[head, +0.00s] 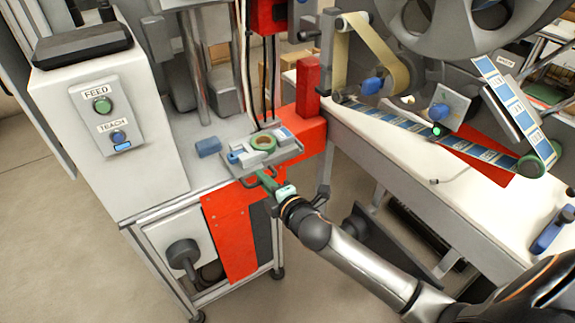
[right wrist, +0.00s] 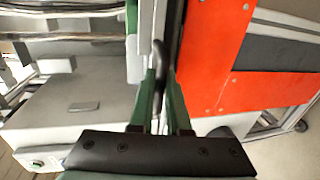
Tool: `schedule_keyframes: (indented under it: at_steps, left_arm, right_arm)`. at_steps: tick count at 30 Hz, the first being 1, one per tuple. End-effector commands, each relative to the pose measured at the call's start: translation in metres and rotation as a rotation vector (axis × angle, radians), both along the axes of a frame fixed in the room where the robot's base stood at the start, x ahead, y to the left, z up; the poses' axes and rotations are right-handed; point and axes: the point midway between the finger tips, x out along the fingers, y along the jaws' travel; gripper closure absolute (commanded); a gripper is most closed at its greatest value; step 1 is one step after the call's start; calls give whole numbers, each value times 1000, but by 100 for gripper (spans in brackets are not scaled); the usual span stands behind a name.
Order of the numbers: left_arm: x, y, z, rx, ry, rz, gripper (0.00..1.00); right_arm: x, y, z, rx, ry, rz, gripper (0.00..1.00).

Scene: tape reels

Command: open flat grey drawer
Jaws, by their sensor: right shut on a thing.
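The flat grey drawer (head: 291,158) is a shallow tray in the machine's work surface in the head view. A green tape ring and small blue and light grey parts lie in it. Its dark handle (head: 259,174) sticks out at the front and also shows as a dark curved bar in the right wrist view (right wrist: 175,38). My right gripper (head: 266,180) has its green fingers closed around the handle; they also show in the right wrist view (right wrist: 160,88). The fingers partly hide the handle. My left gripper is in neither view.
A white control box (head: 105,110) with FEED and TEACH buttons stands on the left. A red panel (head: 230,235) hangs below the drawer. A white bench (head: 400,150) with a blue label strip and large reel is on the right. Open floor lies in front.

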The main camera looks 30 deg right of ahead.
Motion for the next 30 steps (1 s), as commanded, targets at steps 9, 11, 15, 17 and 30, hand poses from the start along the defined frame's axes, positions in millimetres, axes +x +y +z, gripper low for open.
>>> schedule_keyframes:
  at_steps: [9, 11, 15, 17, 30]
  left_arm:
    - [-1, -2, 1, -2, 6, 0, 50]
    - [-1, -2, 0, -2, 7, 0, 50]
    - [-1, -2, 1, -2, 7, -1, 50]
    - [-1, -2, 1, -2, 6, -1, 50]
    - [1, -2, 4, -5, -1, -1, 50]
  right_arm:
    - [-5, 58, 0, 3, 1, 0, 100]
    - [-5, 65, 0, 3, 1, 0, 100]
    - [-6, 74, -1, 1, 1, 0, 100]
    - [-6, 76, -1, 0, 1, 0, 100]
    - [-6, 77, -1, -2, 1, -1, 80]
